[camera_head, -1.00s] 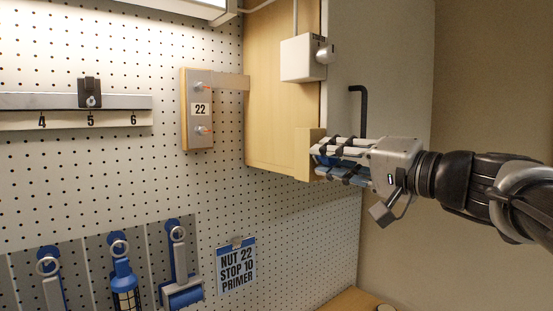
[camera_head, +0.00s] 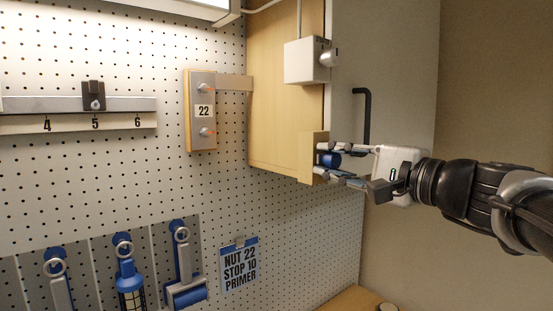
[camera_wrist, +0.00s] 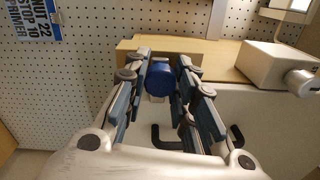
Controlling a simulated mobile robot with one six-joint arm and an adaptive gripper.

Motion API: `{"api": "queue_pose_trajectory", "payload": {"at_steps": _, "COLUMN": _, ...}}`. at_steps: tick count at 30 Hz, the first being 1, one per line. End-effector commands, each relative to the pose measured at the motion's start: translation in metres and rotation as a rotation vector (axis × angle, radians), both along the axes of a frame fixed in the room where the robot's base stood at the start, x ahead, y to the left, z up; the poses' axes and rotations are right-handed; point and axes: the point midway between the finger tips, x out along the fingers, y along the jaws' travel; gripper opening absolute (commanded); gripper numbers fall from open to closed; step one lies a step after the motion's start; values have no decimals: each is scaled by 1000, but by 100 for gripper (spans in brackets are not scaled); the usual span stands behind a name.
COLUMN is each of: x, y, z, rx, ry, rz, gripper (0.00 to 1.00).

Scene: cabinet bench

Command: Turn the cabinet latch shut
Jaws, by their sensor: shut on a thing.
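The cabinet latch has a blue round knob (camera_head: 329,160) beside a small wooden block (camera_head: 312,158) at the cabinet's lower edge. The knob also shows between the finger pads in the wrist view (camera_wrist: 160,79). My gripper (camera_head: 332,163) reaches in from the right, with its fingers shut on the knob. The fingers sit on either side of it in the wrist view (camera_wrist: 162,72). The pale cabinet door (camera_head: 345,105) with a black bar handle (camera_head: 366,115) is behind my gripper. The latch's inner parts are hidden.
A white box with a round knob (camera_head: 307,60) is mounted above the latch. A panel marked 22 (camera_head: 202,111) is left of the wooden cabinet side (camera_head: 280,100). Tools hang on the pegboard (camera_head: 215,195) at lower left. Open air lies below my gripper.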

Motion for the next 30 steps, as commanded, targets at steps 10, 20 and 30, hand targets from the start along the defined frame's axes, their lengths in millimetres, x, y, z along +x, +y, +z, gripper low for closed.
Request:
{"api": "queue_pose_trajectory", "payload": {"at_steps": 10, "x": 0, "y": 0, "z": 1, "rx": 8, "ry": 3, "rz": -1, "gripper": 1}}
{"api": "queue_pose_trajectory", "payload": {"at_steps": 20, "x": 0, "y": 0, "z": 0, "rx": 5, "ry": 3, "rz": 0, "gripper": 40}}
{"api": "queue_pose_trajectory", "payload": {"at_steps": 30, "x": 0, "y": 0, "z": 0, "rx": 5, "ry": 4, "rz": 0, "gripper": 46}}
